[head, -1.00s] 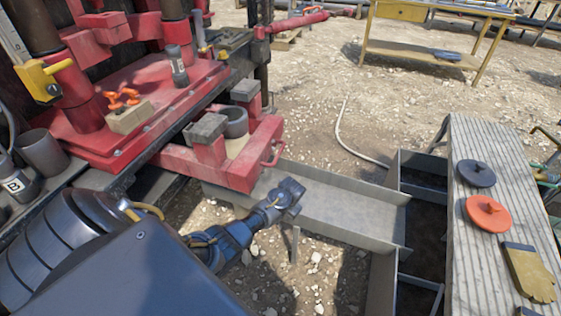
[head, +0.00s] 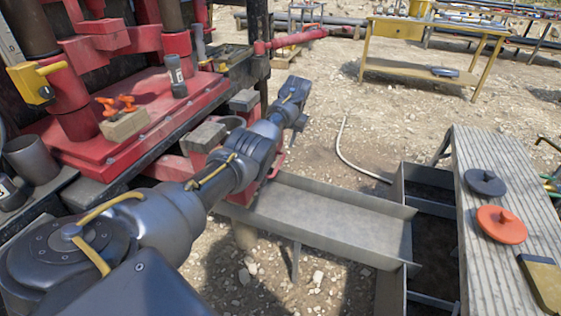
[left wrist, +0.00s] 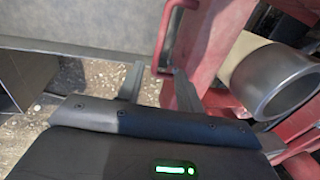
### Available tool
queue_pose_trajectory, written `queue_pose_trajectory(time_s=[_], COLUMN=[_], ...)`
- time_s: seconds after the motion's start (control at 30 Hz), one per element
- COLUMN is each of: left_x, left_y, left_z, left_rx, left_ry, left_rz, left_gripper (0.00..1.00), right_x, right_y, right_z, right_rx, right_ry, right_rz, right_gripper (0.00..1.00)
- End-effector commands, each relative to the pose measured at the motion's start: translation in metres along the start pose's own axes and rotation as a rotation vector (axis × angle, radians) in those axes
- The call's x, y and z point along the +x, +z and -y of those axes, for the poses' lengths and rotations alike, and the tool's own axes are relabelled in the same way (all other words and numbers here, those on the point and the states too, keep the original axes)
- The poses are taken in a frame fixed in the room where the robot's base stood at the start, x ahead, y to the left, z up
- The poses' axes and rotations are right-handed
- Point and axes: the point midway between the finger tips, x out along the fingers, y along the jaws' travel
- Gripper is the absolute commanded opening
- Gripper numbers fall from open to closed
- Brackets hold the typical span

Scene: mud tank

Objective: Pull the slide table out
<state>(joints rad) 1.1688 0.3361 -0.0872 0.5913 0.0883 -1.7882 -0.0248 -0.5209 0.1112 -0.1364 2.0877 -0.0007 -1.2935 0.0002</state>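The red slide table (head: 172,168) sits low at the front of the rig, mostly hidden behind my left arm in the head view. Its red front bar also shows in the left wrist view (left wrist: 187,50). A red U-shaped handle (left wrist: 158,50) stands out from that bar; only a bit of it shows in the head view (head: 279,165). My left gripper (left wrist: 157,76) is open, its two grey fingers apart on either side of the handle's line. I cannot tell whether they touch it. My right gripper is not in view.
A grey metal trough (head: 335,222) runs in front of the slide table. A ribbed bench (head: 495,160) with an orange lid (head: 501,226) stands at the right. A grey pipe collar (left wrist: 280,82) sits on the slide table. A yellow table (head: 425,50) is far back on gravel.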

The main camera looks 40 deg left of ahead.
Motion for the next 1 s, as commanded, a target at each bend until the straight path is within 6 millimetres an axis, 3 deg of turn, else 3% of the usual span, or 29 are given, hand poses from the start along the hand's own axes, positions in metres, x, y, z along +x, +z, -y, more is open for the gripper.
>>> queue_pose_trajectory(time_s=[0.23, 0.5, 0.7, 1.0], left_x=[0.039, 0.089, 0.104, 0.107], left_y=[0.001, 0.001, 0.000, 0.000], left_z=[-0.001, -0.001, 0.000, 0.000], left_rx=[0.001, 0.000, 0.001, 0.001], left_ry=[-0.001, 0.000, 0.000, 0.000], left_rz=[0.004, 0.001, 0.001, -0.002], left_gripper=[0.36, 0.36, 0.36, 0.36], right_x=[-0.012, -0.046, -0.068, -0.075], right_y=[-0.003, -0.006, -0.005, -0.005], right_z=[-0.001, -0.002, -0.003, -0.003], right_rx=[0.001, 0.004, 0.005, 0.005], right_ry=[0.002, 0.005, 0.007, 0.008], right_rz=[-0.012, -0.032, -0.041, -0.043], right_gripper=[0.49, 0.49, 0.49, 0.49])
